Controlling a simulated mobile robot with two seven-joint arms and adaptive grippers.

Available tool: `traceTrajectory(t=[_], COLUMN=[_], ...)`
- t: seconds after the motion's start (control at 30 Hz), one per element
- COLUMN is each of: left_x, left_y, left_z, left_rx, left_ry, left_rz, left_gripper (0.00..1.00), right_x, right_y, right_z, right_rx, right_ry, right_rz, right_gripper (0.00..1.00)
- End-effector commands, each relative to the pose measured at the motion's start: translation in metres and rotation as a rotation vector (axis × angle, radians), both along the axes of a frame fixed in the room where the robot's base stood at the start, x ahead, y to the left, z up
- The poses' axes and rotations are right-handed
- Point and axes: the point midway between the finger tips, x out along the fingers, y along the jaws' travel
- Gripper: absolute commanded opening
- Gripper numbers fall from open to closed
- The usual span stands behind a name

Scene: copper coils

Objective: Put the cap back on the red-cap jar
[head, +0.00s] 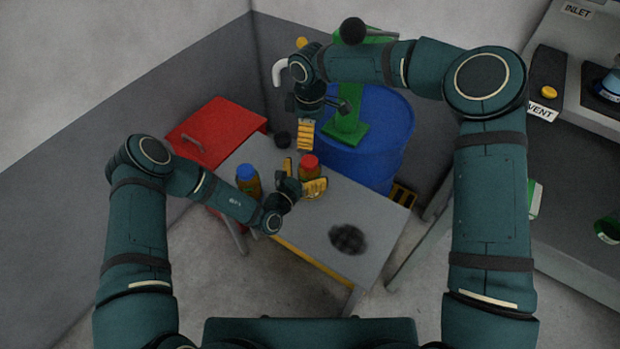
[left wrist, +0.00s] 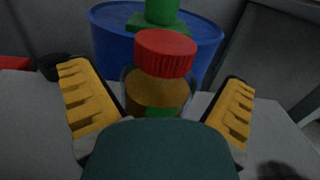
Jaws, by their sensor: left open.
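The red-cap jar stands upright on the grey table (head: 370,215); its amber body (left wrist: 150,95) shows in the left wrist view. The red cap (head: 309,160) sits at the top of the jar, also seen in the left wrist view (left wrist: 165,52). I cannot tell whether it is screwed down. My left gripper (head: 303,178) is open, with one yellow finger on each side of the jar. Gaps show between fingers and jar in the left wrist view. My right gripper (head: 305,135) hangs above and behind the jar, fingers down; its opening is unclear.
A blue-capped jar (head: 247,176) stands left of my left gripper. A dark round item (head: 282,139) lies at the table's back. A blue drum (head: 378,145) with a green stand (head: 346,118) is behind. A dark patch (head: 347,239) marks the clear front right.

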Motion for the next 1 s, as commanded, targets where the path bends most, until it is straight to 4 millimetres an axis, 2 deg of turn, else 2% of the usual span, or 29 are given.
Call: traceTrajectory(t=[0.3, 0.5, 0.7, 1.0], left_x=[-0.053, -0.078, -0.088, -0.089], left_y=[0.036, 0.053, 0.059, 0.059], left_z=[0.0, 0.0, 0.0, 0.0], left_rx=[-0.001, 0.0, -0.001, -0.001], left_ry=[0.004, 0.001, 0.001, 0.001], left_rz=[0.001, 0.002, 0.001, 0.001], left_gripper=[1.0, 1.0, 1.0, 1.0], right_x=[0.0, 0.0, 0.0, 0.0], right_y=[0.0, 0.0, 0.0, 0.0], right_z=[0.0, 0.0, 0.0, 0.0], right_rx=[0.0, 0.0, 0.0, 0.0], right_ry=[0.0, 0.0, 0.0, 0.0], right_rz=[0.0, 0.0, 0.0, 0.0], right_gripper=[0.81, 0.81, 0.81, 0.81])
